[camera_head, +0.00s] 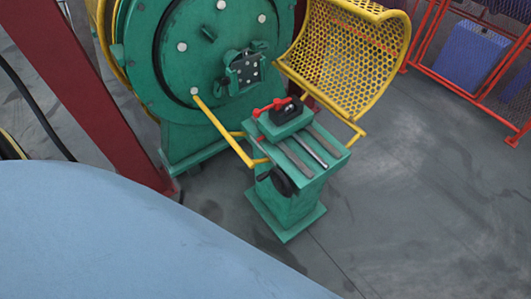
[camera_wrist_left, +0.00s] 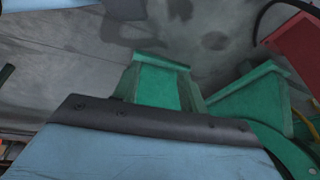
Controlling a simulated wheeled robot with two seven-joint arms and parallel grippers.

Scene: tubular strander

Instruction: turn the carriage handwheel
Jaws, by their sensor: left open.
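The carriage handwheel (camera_head: 283,181) is a small dark wheel on the near side of the green carriage stand (camera_head: 287,208), below its slide top. Part of its rim is in shadow. A red-handled clamp block (camera_head: 286,115) sits on top of the carriage. In the left wrist view, a pale blue body with a bolted dark edge fills the bottom; it appears to be part of my left gripper (camera_wrist_left: 155,125). Its fingertips cannot be made out, and nothing held shows. Green machine legs (camera_wrist_left: 160,85) stand beyond it. My right gripper is in neither view.
The green strander drum (camera_head: 215,50) stands behind the carriage, with an open yellow perforated guard (camera_head: 345,45) and a yellow bar (camera_head: 224,132). A dark red post (camera_head: 85,90) rises at left. A red fence (camera_head: 470,70) is at upper right. Floor at right is clear.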

